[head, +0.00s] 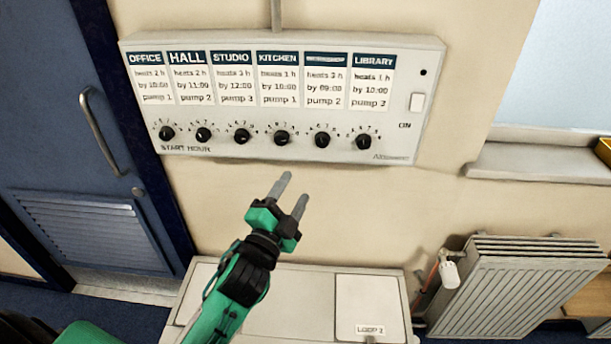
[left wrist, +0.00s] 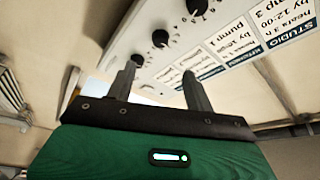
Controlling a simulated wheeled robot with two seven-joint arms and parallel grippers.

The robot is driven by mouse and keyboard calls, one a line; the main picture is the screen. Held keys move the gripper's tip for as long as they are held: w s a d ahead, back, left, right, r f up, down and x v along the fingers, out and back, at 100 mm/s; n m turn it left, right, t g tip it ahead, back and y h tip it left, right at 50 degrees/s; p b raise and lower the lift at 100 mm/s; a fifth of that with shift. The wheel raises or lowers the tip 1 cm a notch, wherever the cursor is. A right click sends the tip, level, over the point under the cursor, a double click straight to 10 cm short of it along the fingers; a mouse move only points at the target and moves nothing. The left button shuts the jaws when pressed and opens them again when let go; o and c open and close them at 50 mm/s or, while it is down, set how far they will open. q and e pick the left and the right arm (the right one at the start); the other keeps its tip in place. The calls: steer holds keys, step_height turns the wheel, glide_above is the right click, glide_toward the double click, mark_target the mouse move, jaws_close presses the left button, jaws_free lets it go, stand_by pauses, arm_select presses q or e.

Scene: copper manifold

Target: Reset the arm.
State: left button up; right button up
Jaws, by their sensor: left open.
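My left gripper (head: 289,194) is green with two grey fingers. It is open and empty, raised in front of the wall below the white control panel (head: 390,134). It also shows in the left wrist view (left wrist: 158,84), its fingers apart with nothing between them. The panel (left wrist: 115,40) carries a row of black knobs under labelled cards: OFFICE, HALL, STUDIO, KITCHEN, one too blurred to read, and LIBRARY. The fingertips are below the panel's lower edge in the head view; I cannot tell the exact gap. My right gripper does not show.
A pale cabinet (head: 300,308) with a LOOP label stands below my left arm. A radiator (head: 515,290) with a white valve (head: 449,274) is at the right. A blue door (head: 50,120) is at the left. A window sill (head: 540,162) juts out at the right. The wall between panel and cabinet is bare.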

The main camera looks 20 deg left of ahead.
arm_select(q)
steer(key=s+a+f+n+g+y, duration=0.15)
steer(key=s+f+n+g, duration=0.25)
steer(key=f, duration=0.4)
steer(key=s+a+f+n+g+y, duration=0.1)
steer(key=s+a+f+n+g, duration=0.15)
steer(key=s+f+g, duration=0.35)
steer(key=s+d+f+n+g+h, duration=0.1)
steer(key=s+f+n+g, duration=0.15)
steer(key=s+f, duration=0.4)
steer(key=s+d+f+n+g, duration=0.15)
steer(key=s+f+g, duration=0.25)
steer(key=s, duration=0.5)
step_height(320, 180, down, 31)
steer(key=g, duration=0.2)
steer(key=s+a+f, duration=0.2)
steer(key=s+f, duration=0.7)
steer(key=s+a+f, duration=0.1)
steer(key=s+f, duration=0.9)
steer(key=shift+s+a+f+g, duration=0.15)
steer(key=shift+a+f+g, duration=0.1)
steer(key=shift+a+g, duration=0.15)
